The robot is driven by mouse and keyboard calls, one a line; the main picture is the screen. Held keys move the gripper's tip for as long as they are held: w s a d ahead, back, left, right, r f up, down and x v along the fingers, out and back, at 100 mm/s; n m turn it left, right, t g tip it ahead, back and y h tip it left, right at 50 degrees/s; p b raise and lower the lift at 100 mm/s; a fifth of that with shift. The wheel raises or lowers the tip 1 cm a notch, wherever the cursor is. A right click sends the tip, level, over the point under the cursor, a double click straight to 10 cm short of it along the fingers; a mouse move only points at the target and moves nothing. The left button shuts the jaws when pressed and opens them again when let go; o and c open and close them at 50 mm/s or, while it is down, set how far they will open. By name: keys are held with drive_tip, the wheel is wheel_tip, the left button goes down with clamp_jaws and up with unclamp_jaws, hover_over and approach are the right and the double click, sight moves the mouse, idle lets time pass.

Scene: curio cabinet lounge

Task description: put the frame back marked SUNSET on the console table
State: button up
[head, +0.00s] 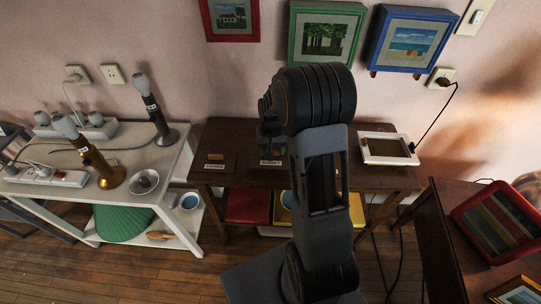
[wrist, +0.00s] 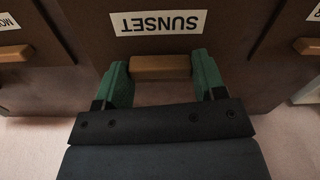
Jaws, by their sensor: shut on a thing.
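The frame back marked SUNSET is a dark brown panel with a white label (wrist: 157,23) and a light wooden handle block (wrist: 160,67). My gripper (wrist: 162,75), with green finger pads, is shut on this block from both sides. In the head view, the SUNSET frame back (head: 270,162) shows at the middle of the dark brown console table (head: 236,180). My arm hides much of it and most of my gripper there. I cannot tell whether the panel rests on the tabletop or is slightly raised.
Red (head: 230,18), green (head: 327,32) and blue (head: 411,40) pictures hang above. A white table with lamps (head: 110,170) stands left.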

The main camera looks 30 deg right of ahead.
drive_tip(key=shift+w+f, duration=0.2)
drive_tip(key=shift+f, duration=1.65)
drive_tip(key=shift+f, duration=0.15)
drive_tip(key=shift+f, duration=0.1)
drive_tip(key=o, duration=0.9)
drive_tip(key=shift+o, duration=0.2)
